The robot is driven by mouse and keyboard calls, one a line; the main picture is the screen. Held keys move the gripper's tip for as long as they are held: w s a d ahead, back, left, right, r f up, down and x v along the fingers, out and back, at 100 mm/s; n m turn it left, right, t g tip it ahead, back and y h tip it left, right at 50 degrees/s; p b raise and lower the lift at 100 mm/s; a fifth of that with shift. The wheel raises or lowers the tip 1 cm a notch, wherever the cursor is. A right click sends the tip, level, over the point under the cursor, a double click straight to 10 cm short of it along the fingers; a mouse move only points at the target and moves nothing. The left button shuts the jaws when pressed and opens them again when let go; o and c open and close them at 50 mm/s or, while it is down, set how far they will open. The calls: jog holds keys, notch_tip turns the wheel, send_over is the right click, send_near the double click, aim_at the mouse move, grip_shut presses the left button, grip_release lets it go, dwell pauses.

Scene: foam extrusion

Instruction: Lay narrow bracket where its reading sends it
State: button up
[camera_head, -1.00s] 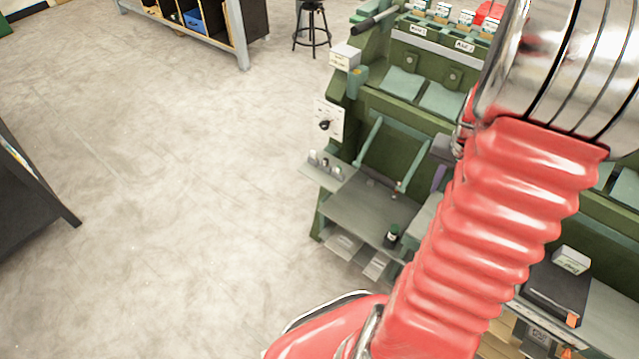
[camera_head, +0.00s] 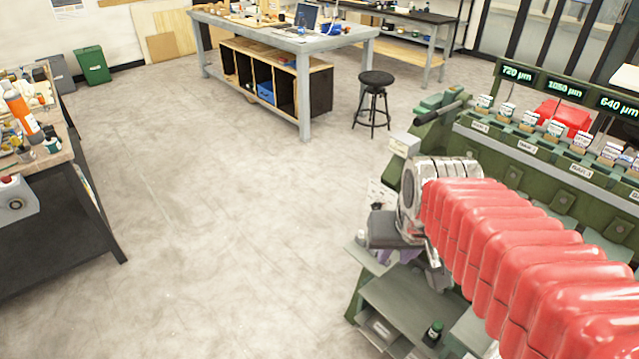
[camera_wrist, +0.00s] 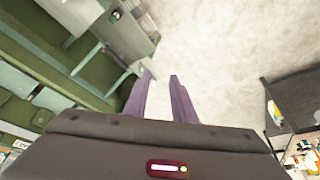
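My gripper (camera_wrist: 160,90) shows two purple fingers that stand apart, with pale floor visible between them and nothing seen held. In the head view, my gripper's dark body is in front of the left end of the green machine (camera_head: 452,118); its fingertips are mostly hidden there. Above the machine, lit displays read 720 µm (camera_head: 517,74), 1060 µm (camera_head: 564,88) and 640 µm (camera_head: 619,105). I cannot pick out a narrow bracket in either view.
A black stool (camera_head: 374,95) stands beyond the machine, near a grey workbench (camera_head: 300,40). A cluttered dark table (camera_head: 75,170) is at the left. The concrete floor (camera_head: 200,200) between is clear. A small dark bottle (camera_head: 433,333) stands on the machine's lower shelf.

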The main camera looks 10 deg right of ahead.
jog(key=s+a+r+n+t+y, duration=0.1)
jog(key=s+a+r+n, duration=0.1)
jog(key=a, duration=0.6)
jog(key=s+n, duration=0.1)
jog(key=s, duration=0.1)
jog(key=shift+s+r, duration=0.3)
jog(key=shift+r, duration=0.05)
jog(key=shift+a, duration=0.1)
